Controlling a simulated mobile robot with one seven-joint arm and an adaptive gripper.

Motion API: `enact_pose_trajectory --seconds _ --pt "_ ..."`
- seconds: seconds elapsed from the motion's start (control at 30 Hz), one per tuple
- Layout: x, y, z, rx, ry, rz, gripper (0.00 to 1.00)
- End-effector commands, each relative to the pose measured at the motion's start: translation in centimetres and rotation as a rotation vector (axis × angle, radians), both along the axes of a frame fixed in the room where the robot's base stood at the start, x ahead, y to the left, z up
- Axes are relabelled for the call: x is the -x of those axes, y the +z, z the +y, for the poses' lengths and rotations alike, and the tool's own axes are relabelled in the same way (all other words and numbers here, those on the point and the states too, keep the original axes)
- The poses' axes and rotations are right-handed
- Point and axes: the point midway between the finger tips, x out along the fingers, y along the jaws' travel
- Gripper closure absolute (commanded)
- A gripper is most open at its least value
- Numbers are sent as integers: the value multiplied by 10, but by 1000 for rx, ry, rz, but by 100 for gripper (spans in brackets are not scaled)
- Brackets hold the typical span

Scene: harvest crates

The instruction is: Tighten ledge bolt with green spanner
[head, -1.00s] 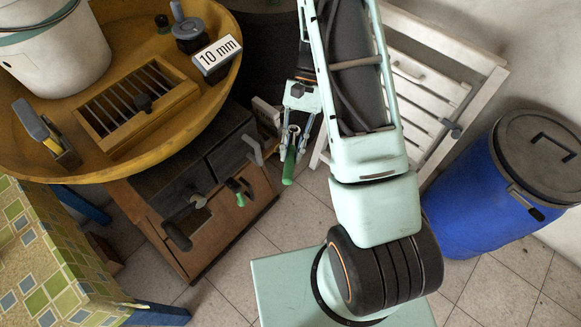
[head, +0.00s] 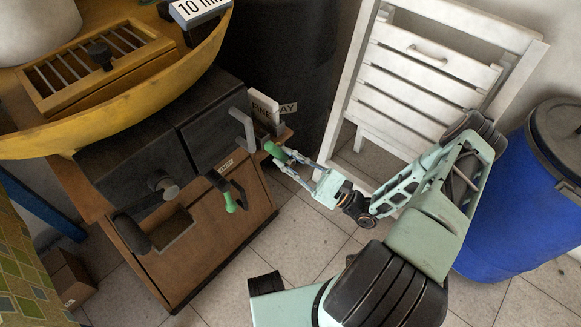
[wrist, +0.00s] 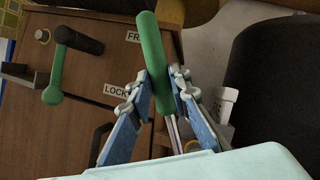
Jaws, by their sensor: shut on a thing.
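My gripper (head: 287,163) is at the cabinet's right side, shut on a green handle (head: 274,151), which I take to be the green spanner. In the wrist view my gripper (wrist: 161,88) has a finger on each side of the green handle (wrist: 151,45). A thin metal shaft runs from the handle back between the fingers; its end is hidden. I cannot make out the ledge bolt for certain. A round grey knob (head: 163,184) sticks out of the cabinet's front.
The wooden cabinet (head: 235,255) carries a black lever with a green end (head: 231,202) and a grey handle (head: 241,127). A yellow basin (head: 150,112) overhangs it. A dark barrel (head: 290,70), white folding chair (head: 440,57) and blue barrel (head: 530,195) stand behind and right.

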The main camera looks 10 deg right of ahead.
Motion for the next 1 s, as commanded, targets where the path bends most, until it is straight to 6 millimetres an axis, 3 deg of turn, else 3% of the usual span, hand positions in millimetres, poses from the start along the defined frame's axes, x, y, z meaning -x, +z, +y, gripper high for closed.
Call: enact_pose_trajectory --seconds 0.13,0.6,1.0 --pt "-7 -6 -12 -22 -75 -25 100" --pt "-7 -4 -14 14 -76 -52 100" --pt "-28 -5 3 10 -74 -49 100"
